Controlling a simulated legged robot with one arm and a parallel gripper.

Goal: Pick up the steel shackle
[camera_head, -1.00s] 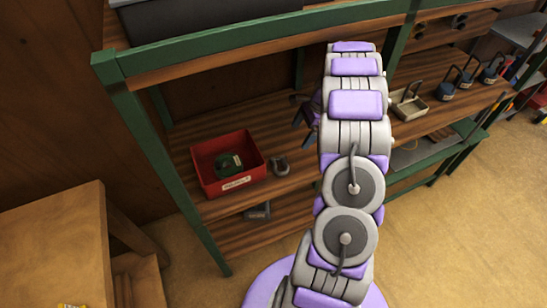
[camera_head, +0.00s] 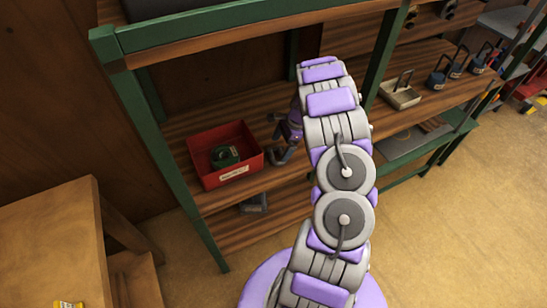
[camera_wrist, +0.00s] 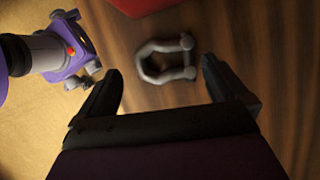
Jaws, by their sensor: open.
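The steel shackle (camera_wrist: 146,57) is a grey U-shaped piece with a pin across its ends, lying on the wooden shelf (camera_wrist: 225,35) in the wrist view. My gripper (camera_wrist: 160,72) is open and empty; its two dark fingers stand apart on either side of the shackle in the picture, with the shackle just ahead of and between the tips. In the head view my gripper (camera_head: 281,137) is low over the shelf beside the red bin, where it largely covers the shackle. I cannot tell whether the fingers touch the shelf.
A red bin (camera_head: 200,173) with a dark green roll inside stands just left of my gripper; its edge shows in the wrist view (camera_wrist: 136,4). A green shelf post (camera_head: 168,160) rises at the left.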

